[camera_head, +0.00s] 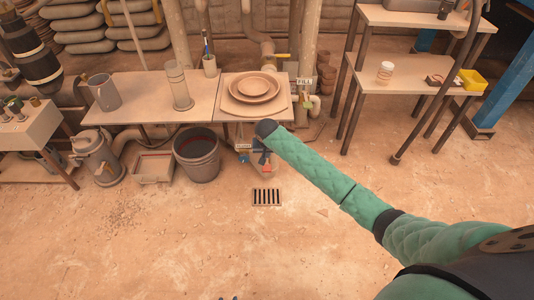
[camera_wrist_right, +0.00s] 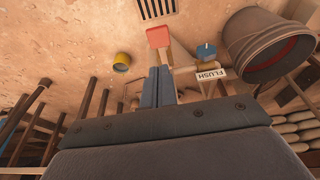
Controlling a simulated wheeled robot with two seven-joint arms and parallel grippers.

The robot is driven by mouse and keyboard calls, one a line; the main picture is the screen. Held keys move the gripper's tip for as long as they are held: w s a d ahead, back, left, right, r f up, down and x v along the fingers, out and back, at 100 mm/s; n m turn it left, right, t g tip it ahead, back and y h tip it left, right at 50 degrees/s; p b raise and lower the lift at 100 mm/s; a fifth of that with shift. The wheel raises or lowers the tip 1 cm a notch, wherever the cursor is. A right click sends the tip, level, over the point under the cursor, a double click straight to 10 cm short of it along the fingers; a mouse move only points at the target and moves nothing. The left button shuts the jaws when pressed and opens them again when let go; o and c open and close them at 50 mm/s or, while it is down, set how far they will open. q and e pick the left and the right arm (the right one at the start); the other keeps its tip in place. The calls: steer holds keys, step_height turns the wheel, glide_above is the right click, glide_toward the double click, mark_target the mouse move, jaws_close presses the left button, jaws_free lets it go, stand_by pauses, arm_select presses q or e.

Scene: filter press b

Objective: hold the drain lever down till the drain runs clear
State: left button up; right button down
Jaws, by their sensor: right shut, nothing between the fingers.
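A red paddle on a pale arm, which looks like the drain lever (camera_wrist_right: 158,37), shows in the right wrist view beyond my fingertips. In the head view it is a small red patch below the end of my right arm, partly hidden. My right gripper (camera_wrist_right: 159,70) is shut and empty, its fingers pointing at the lever. I cannot tell whether they touch it. A blue knob (camera_wrist_right: 205,50) and a FLUSH label (camera_wrist_right: 211,74) are beside the lever. The floor drain grate (camera_head: 266,197) lies in front of it; no flow can be made out.
A dark bucket (camera_head: 197,154) and a shallow tray (camera_head: 153,167) stand left of the lever. The bench (camera_head: 140,95) above holds a jug, a cylinder and stacked round plates (camera_head: 252,88). A shelf table (camera_head: 400,17) stands right. The floor in front is clear.

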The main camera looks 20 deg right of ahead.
mark_target(267, 168)
steer(key=x, duration=0.2)
steer(key=b+x, duration=0.1)
steer(key=x, duration=0.5)
steer(key=shift+s+f, duration=0.25)
steer(key=shift+a+f, duration=0.1)
steer(key=shift+f, duration=0.55)
steer(key=shift+s, duration=0.1)
